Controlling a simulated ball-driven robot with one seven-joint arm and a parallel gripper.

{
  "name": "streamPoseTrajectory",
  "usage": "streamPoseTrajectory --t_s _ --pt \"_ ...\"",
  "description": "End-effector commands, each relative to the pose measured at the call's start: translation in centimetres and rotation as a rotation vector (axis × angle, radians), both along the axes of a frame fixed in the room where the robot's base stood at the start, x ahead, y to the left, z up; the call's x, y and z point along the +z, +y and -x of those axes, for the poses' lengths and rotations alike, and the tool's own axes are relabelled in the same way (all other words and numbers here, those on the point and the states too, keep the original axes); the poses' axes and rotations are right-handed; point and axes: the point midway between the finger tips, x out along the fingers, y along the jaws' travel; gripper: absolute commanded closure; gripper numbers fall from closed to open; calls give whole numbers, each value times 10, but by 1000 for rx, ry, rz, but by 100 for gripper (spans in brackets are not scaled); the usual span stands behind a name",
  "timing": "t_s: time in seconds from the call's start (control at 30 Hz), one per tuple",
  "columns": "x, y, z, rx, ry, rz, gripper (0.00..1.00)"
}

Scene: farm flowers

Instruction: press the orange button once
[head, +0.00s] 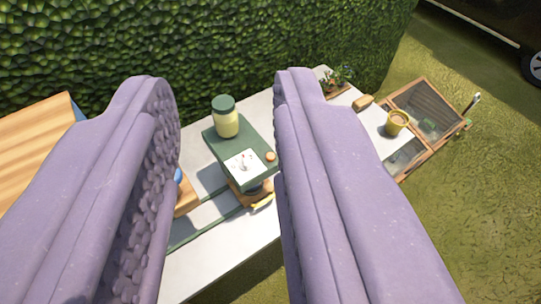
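A small round orange button (270,157) sits at the right corner of the green top of a device (237,139) on the white table (203,267). It shows just left of my right finger. A jar with a green lid and pale yellow contents (226,118) stands on the back of the same green top. A white plate with small marks (244,166) lies in front of the jar. My gripper (224,84) is open, with two purple padded fingers spread wide and nothing between them. The device appears in the gap, beyond and below the fingers.
A yellow item (262,201) lies by the device's base. A yellow pot (397,122), a planter (338,80) and a small wooden block (363,102) are at the right. A wooden frame (428,107) stands on the grass. A hedge (200,40) borders the back.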

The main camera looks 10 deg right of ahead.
Motion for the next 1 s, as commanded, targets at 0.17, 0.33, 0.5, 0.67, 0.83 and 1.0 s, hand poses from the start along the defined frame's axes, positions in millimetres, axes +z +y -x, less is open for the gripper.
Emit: streamPoseTrajectory --t_s 0.17,0.33,0.5,0.67,0.83,1.0 --pt "0 0 0 0 0 0 100" --pt "0 0 0 0 0 0 100" --pt "0 0 0 0 0 0 100" --pt "0 0 0 0 0 0 100" --pt "0 0 0 0 0 0 100" --pt "0 0 0 0 0 0 100"
